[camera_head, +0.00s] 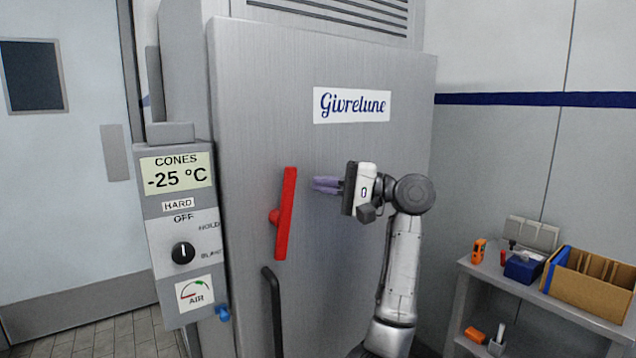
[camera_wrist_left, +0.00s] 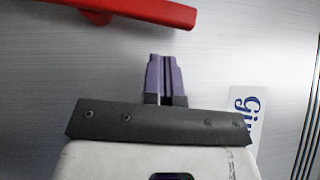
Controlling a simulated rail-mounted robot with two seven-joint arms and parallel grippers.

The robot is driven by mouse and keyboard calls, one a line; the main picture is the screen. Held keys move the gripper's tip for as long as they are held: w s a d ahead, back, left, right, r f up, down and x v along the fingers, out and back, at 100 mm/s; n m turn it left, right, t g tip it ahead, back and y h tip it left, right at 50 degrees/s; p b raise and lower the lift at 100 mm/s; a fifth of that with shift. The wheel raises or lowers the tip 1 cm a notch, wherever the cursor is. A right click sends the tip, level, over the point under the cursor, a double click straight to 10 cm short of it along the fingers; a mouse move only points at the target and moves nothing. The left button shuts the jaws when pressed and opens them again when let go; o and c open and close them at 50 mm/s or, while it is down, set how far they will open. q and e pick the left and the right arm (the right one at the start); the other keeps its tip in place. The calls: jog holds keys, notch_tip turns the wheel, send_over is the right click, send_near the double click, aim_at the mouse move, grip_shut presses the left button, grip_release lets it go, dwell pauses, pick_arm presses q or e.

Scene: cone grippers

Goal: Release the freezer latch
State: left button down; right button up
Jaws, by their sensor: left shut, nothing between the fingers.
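The freezer latch is a red bar (camera_head: 286,212) on the grey freezer door (camera_head: 250,120). It stands nearly upright, its top leaning slightly right, with a round red hub at its left side. In the left wrist view the red bar (camera_wrist_left: 150,10) crosses the top edge and is partly cut off. My left gripper (camera_head: 316,185) is to the right of the latch's upper half, with a gap between them. Its purple fingers (camera_wrist_left: 164,58) are shut and empty, pointing toward the bar. My right gripper is in neither view.
A black door handle (camera_head: 272,312) is below the latch. A control box (camera_head: 178,215) with a -25 °C display and a dial is at the left. A bench (camera_head: 540,308) with a cardboard box (camera_head: 590,283) and small tools stands at the right. The door face around the latch is clear.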

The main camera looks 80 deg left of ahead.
pick_arm(q)
jog(key=p+v, duration=0.3)
jog(key=v, duration=0.7)
jog(key=shift+w+f, duration=0.2)
jog(key=shift+w, duration=0.15)
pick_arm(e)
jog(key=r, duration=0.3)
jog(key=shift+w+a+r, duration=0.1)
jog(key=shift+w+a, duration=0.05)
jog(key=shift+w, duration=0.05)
pick_arm(q)
jog(key=shift+m, duration=0.3)
